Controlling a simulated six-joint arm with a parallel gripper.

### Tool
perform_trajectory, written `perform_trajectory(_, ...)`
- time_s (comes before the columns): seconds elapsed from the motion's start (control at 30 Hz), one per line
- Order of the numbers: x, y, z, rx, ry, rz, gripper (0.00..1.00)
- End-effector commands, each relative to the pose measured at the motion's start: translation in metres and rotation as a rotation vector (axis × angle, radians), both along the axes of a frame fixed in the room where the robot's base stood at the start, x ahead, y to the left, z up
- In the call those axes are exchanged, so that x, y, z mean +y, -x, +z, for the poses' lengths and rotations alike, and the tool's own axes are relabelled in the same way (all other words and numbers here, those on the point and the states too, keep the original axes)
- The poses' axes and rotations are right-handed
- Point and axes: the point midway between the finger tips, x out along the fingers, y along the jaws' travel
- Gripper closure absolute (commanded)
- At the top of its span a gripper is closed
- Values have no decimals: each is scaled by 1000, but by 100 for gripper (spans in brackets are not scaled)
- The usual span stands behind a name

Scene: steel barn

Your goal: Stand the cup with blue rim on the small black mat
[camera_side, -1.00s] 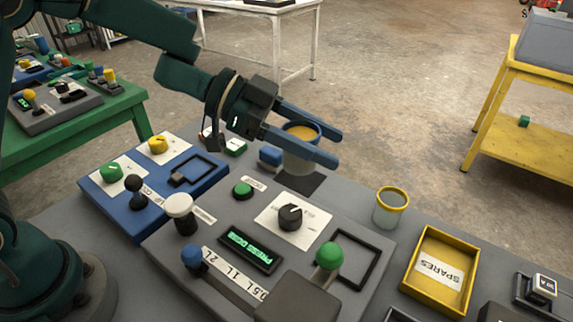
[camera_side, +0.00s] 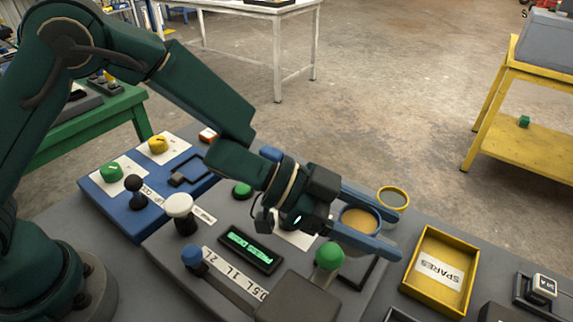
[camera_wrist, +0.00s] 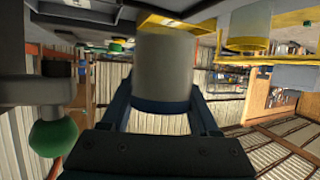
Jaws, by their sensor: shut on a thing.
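The cup with blue rim (camera_side: 359,221) is between the two blue fingers of my gripper (camera_side: 384,228), which is shut on it. It is upright in the side view, with something orange-yellow inside, and is held over the right part of the grey panel near a black square frame (camera_side: 376,272). In the wrist view the cup's grey wall (camera_wrist: 165,68) fills the middle, its blue rim toward the fingers. The small black mat behind the panel is hidden by my gripper and wrist in the side view now.
A cup with yellow rim (camera_side: 400,207) stands just behind my fingers. A green ball knob (camera_side: 329,254) rises close in front of them. The yellow spares tray (camera_side: 411,279) is to the right. A blue panel (camera_side: 131,217) with knobs lies left.

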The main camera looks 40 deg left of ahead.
Motion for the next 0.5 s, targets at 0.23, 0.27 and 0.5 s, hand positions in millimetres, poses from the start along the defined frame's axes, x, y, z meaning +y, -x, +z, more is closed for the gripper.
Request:
perform_trajectory(0.23, 1, 1, -30, 4, -2, 0, 97)
perform_trajectory(0.27, 1, 0, -31, 3, -2, 0, 97)
perform_trajectory(0.5, 0, 0, -32, -1, 0, 0, 97)
